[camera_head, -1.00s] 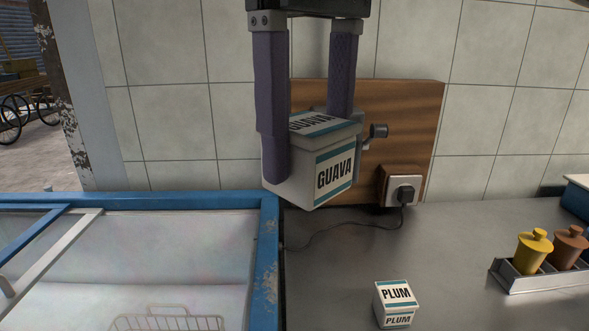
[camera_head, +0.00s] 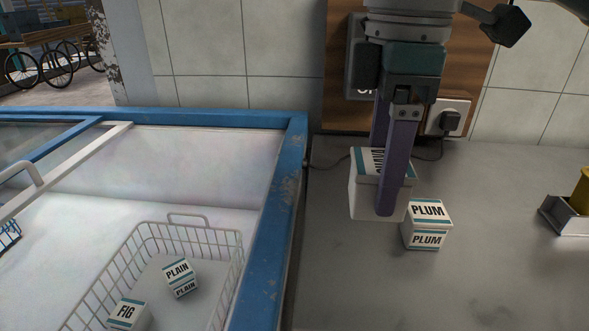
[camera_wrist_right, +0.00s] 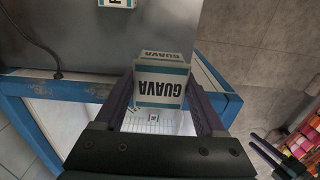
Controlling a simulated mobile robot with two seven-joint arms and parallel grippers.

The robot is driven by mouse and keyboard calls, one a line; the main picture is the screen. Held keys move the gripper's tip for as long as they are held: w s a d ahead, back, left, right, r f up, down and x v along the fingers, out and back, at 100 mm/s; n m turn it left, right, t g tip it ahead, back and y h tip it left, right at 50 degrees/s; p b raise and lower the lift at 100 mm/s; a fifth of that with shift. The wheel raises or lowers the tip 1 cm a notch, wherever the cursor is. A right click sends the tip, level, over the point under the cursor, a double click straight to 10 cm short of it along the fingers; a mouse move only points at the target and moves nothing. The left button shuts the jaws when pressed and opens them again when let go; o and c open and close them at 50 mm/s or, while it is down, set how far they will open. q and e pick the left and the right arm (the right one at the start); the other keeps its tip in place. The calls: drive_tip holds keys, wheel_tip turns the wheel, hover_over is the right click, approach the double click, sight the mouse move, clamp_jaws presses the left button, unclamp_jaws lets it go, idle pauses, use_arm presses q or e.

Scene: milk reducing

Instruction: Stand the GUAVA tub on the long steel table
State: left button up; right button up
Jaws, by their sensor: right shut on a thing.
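The GUAVA tub (camera_head: 364,197) is a white box with teal bands and black lettering. My right gripper (camera_head: 384,205) is shut on it, one finger in front of its side. The tub looks about upright over the left part of the long steel table (camera_head: 480,270), close to the freezer's blue rim. I cannot tell whether its base touches the table. In the right wrist view the tub (camera_wrist_right: 160,86) sits between the two fingers (camera_wrist_right: 162,105), its lettering upside down.
A PLUM tub (camera_head: 427,226) stands on the table just right of the GUAVA tub. The open freezer (camera_head: 277,215) lies left, with a wire basket (camera_head: 236,262) holding PLAIN (camera_head: 180,277) and FIG (camera_head: 127,315) tubs. A socket (camera_head: 450,118) is behind. The table's front is clear.

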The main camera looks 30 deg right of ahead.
wheel_tip(320, 180, down, 12)
drive_tip(key=shift+f+b, duration=0.2)
drive_tip(key=shift+b, duration=0.8)
drive_tip(key=shift+f, duration=0.1)
drive_tip(key=o, duration=1.5)
drive_tip(key=shift+c, duration=0.2)
